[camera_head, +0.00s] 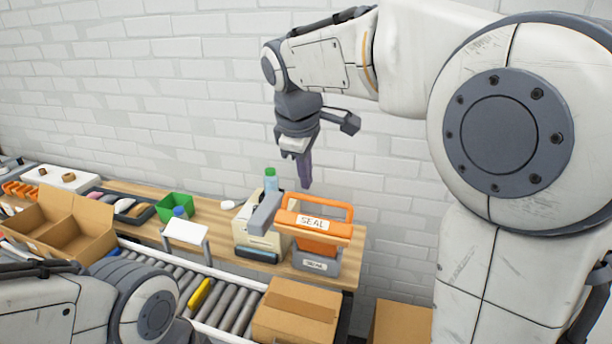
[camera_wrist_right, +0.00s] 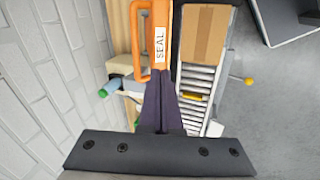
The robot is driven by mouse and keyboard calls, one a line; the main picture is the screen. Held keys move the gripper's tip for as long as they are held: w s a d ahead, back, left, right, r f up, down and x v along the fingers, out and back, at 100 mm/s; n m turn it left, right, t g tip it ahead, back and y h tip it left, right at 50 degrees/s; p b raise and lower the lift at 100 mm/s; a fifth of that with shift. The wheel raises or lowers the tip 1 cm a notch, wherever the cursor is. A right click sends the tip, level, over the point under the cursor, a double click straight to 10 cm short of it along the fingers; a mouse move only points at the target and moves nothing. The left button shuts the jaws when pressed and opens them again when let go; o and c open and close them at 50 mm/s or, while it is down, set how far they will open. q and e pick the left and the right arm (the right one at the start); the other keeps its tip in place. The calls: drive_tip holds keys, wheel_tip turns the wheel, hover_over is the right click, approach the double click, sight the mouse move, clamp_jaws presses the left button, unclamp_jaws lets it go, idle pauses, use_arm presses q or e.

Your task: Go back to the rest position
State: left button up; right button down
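My right gripper (camera_head: 304,182) hangs in the air in front of the white brick wall, fingers pointing down, above the back edge of the bench. In the right wrist view its two dark purple fingers (camera_wrist_right: 163,95) lie side by side with no gap, and nothing shows between them. It is apart from the orange "SEAL" handle (camera_head: 312,222) below it. My left arm shows at the lower left of the head view; its gripper is not in view.
The wooden bench (camera_head: 226,219) holds an orange-and-grey sealing machine (camera_head: 317,265), a green bin (camera_head: 174,206) and a bottle (camera_head: 271,180). An open carton (camera_head: 92,224) stands at left. A closed carton (camera_head: 298,312) sits on the roller conveyor (camera_head: 236,306). The wall area around my right gripper is clear.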

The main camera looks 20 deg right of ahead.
drive_tip(key=s+a+f+g+y, duration=0.1)
drive_tip(key=s+a+f+y, duration=0.1)
drive_tip(key=s+a+f, duration=0.75)
drive_tip(key=s+a+f+m+g, duration=0.1)
drive_tip(key=s+f, duration=0.2)
drive_tip(key=s, duration=0.5)
drive_tip(key=s+a+f+m+g+y, duration=0.1)
drive_tip(key=s+a+f, duration=0.1)
drive_tip(key=s, duration=0.6)
drive_tip(key=shift+f+m, duration=0.3)
drive_tip(key=shift+f, duration=0.35)
drive_tip(key=shift+s, duration=0.1)
